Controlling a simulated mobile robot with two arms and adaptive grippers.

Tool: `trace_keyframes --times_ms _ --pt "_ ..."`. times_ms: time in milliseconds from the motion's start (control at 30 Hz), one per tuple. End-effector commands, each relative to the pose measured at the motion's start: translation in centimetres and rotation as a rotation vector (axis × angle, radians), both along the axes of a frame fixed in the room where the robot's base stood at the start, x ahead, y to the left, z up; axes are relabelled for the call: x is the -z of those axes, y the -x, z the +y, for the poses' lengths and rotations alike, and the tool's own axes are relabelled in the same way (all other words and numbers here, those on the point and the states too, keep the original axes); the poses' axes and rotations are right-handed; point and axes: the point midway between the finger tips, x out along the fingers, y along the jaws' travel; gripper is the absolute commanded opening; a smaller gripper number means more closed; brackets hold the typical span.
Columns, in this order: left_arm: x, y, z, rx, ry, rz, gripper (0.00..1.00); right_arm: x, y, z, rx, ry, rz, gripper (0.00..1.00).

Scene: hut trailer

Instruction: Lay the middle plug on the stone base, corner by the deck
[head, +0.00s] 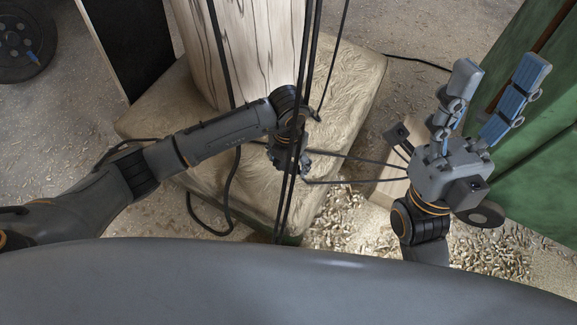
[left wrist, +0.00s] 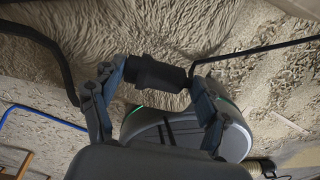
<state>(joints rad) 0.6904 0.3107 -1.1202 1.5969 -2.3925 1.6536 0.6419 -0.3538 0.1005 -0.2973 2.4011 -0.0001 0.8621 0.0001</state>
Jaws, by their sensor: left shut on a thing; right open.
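The stone base (head: 345,85) is a wide, rough beige block under a pale wooden post (head: 262,50). My left gripper (head: 290,162) is over its front part, partly behind hanging dark cables in the head view. In the left wrist view my left gripper (left wrist: 160,84) is shut on a short black plug (left wrist: 154,72), held crosswise between its fingertips. The stone's rough surface (left wrist: 190,25) shows behind the plug; I cannot tell the gap between them. In the head view the plug is hidden. My right gripper (head: 500,72) is open and empty, right of the stone, fingers pointing up the picture.
Dark cables (head: 309,75) hang across the middle, in front of the left hand. A black cable (head: 232,185) loops over the stone's left front. Green boards (head: 545,160) stand at the right. Wood shavings (head: 350,230) cover the floor in front. A black wheel-like disc (head: 18,45) lies upper left.

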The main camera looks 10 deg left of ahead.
Motion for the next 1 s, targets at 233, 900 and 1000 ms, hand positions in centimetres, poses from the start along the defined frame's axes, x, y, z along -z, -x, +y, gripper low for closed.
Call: trace_keyframes --times_ms 233,900,1000 --pt "3.5 -0.6 0.1 -0.001 0.000 0.001 0.42 1.4 0.8 -0.2 -0.002 -0.014 -0.041 0.56" --pt "4.0 -0.6 0.1 0.000 0.000 0.000 0.97 1.5 0.7 -0.2 -0.003 -0.012 -0.038 0.56" --pt "4.0 -0.6 0.1 0.000 0.000 0.000 0.97 1.5 0.7 -0.2 -0.002 -0.013 -0.038 0.56"
